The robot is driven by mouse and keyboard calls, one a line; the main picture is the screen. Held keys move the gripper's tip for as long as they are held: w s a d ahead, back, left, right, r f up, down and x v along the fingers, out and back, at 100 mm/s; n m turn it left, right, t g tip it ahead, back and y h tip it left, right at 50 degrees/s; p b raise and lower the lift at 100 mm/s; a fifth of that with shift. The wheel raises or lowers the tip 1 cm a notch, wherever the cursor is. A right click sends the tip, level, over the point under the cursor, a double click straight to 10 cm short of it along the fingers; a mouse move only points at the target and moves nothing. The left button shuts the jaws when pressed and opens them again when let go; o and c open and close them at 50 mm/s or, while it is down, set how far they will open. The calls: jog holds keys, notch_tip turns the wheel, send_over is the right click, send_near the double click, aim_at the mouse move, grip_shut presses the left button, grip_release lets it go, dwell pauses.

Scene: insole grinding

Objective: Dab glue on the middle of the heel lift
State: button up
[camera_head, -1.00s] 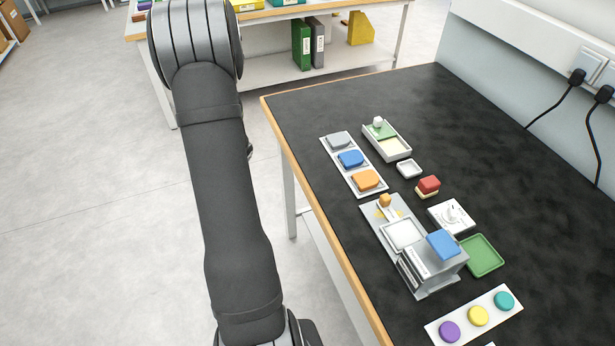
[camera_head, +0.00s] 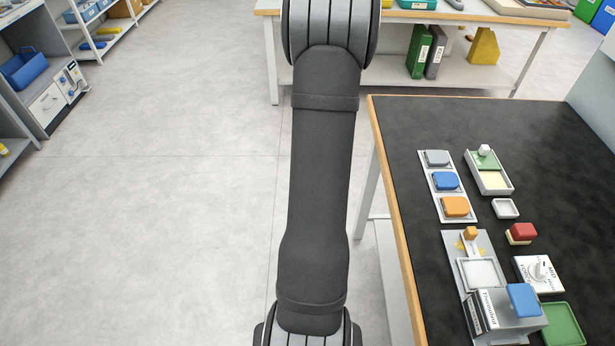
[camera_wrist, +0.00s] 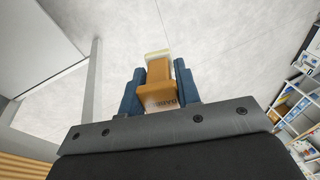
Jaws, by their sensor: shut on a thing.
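My gripper (camera_wrist: 160,92) is shut on an orange-brown block (camera_wrist: 160,86) with a pale cream tip, in the wrist view. My gripper is not in the head view, where only my arm shows. I cannot tell for certain which piece is the heel lift. Grey (camera_head: 437,157), blue (camera_head: 446,180) and orange (camera_head: 456,206) pads lie in a row on a white strip. A tray (camera_head: 502,191) has green and cream parts and a white knob.
Open floor lies left of the table.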

jog(key=w+d+r+m+h, duration=0.1)
jog(key=w+d+r, duration=0.1)
jog(key=d+r, duration=1)
jog(key=s+d+r+n+g+h, duration=0.1)
jog(key=s+d+r, duration=0.4)
jog(key=s+d, duration=0.8)
jog(key=s+d+r+n+g+h, duration=0.1)
jog(key=s+d+r, duration=0.4)
jog(key=s+d, duration=0.7)
jog(key=shift+w+d+f, duration=0.3)
jog(key=shift+f, duration=0.45)
jog(key=shift+w+d+f, duration=0.25)
jog(key=shift+d+f, duration=0.1)
jog(key=shift+f, duration=0.45)
jog(key=shift+w+d+f, duration=0.3)
jog(key=shift+f, duration=0.45)
